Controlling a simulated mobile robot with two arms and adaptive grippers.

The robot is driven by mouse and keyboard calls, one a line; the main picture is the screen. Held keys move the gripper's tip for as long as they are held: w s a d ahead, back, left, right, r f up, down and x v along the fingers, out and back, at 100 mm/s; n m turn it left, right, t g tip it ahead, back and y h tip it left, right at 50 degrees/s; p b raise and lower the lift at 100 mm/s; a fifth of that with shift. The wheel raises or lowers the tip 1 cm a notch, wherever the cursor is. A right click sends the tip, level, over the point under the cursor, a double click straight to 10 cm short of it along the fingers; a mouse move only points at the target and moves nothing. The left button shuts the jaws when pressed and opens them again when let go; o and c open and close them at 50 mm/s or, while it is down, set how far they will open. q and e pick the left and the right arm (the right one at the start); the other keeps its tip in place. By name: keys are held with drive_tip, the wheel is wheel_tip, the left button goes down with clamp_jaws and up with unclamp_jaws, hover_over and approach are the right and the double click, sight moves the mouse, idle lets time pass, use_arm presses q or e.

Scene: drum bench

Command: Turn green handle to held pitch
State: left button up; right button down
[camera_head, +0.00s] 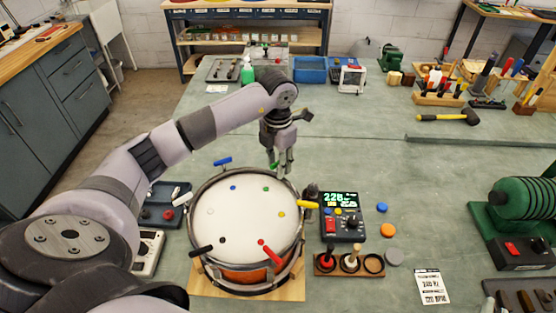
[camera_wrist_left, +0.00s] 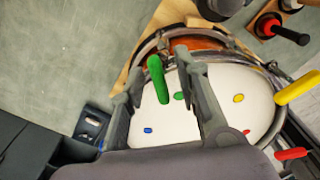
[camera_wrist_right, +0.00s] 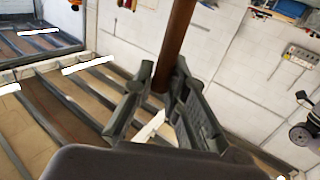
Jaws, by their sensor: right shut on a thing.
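The drum (camera_head: 245,215) has a white head with coloured dots and coloured handles around its rim. The green handle (camera_wrist_left: 157,80) stands up between the spread fingers of my left gripper (camera_wrist_left: 160,68) in the left wrist view, with gaps visible beside it. In the head view my left gripper (camera_head: 281,165) points down at the drum's far right rim and mostly hides the green handle. A tuner box (camera_head: 341,215) beside the drum shows green digits, perhaps 228. My right gripper (camera_wrist_right: 165,75) is shut on a brown rod (camera_wrist_right: 178,35); it is outside the head view.
Yellow (camera_head: 307,205), red (camera_head: 271,252), black (camera_head: 202,250) and blue (camera_head: 222,161) handles stick out around the rim. A wooden holder (camera_head: 348,264) stands right of the drum. A mallet (camera_head: 449,118) lies farther back. The bench middle is clear.

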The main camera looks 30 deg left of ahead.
use_arm(q)
drive_tip(key=shift+c, duration=0.6)
clamp_jaws()
